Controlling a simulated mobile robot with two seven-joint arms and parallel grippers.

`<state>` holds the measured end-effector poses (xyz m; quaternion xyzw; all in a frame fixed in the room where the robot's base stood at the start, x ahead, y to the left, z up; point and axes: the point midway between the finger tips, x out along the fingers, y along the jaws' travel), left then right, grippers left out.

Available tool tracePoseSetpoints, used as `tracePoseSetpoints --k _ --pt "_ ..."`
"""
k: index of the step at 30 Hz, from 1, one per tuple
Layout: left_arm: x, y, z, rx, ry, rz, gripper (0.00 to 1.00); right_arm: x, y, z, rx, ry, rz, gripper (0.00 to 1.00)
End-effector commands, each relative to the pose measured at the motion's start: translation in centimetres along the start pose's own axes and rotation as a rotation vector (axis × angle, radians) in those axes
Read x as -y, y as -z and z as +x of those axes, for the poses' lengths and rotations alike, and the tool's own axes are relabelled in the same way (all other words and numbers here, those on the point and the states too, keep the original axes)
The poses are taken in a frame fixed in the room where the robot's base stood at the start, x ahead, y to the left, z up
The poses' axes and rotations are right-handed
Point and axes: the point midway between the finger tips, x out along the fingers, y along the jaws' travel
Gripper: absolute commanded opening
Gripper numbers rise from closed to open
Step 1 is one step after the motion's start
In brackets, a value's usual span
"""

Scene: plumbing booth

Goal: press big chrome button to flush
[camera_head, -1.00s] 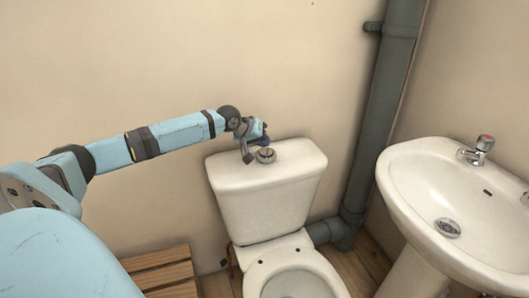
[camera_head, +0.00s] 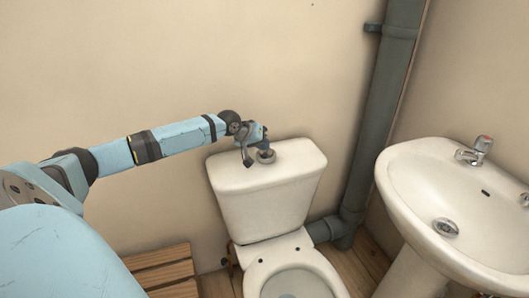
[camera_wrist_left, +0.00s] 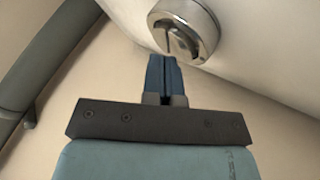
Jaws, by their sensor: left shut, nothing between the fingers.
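The big round chrome button (camera_head: 266,157) sits on top of the white toilet cistern (camera_head: 265,190). The button also shows in the left wrist view (camera_wrist_left: 184,28), with a split across its face. My left gripper (camera_head: 264,147) is shut and empty, its blue fingers angled down at the button and hiding part of it in the head view. In the left wrist view the closed fingertips (camera_wrist_left: 161,58) are at the button's near edge. I cannot tell whether they touch it. My right gripper is not in view.
The toilet bowl (camera_head: 294,282) is below the cistern. A grey waste pipe (camera_head: 372,130) runs up the wall at right, beside a white basin (camera_head: 450,200) with a tap (camera_head: 475,150). A slatted wooden piece (camera_head: 162,270) is at lower left. The wall behind is bare.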

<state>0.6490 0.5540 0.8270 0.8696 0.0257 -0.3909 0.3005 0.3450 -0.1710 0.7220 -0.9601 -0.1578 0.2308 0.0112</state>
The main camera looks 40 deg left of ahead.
Motion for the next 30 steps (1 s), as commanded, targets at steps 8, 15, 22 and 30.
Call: tracePoseSetpoints --k 8,15,22,30 --pt "0.16 -0.18 0.23 0.000 0.000 0.000 0.00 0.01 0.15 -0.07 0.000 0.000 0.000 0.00" --pt "0.32 -0.34 0.44 0.001 0.000 0.000 0.00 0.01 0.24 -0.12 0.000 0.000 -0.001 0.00" --pt "0.46 -0.46 0.59 0.001 0.001 0.001 0.00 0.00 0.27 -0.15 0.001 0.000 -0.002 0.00" --pt "0.12 -0.12 0.12 0.001 0.001 0.000 0.00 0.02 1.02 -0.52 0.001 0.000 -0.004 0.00"
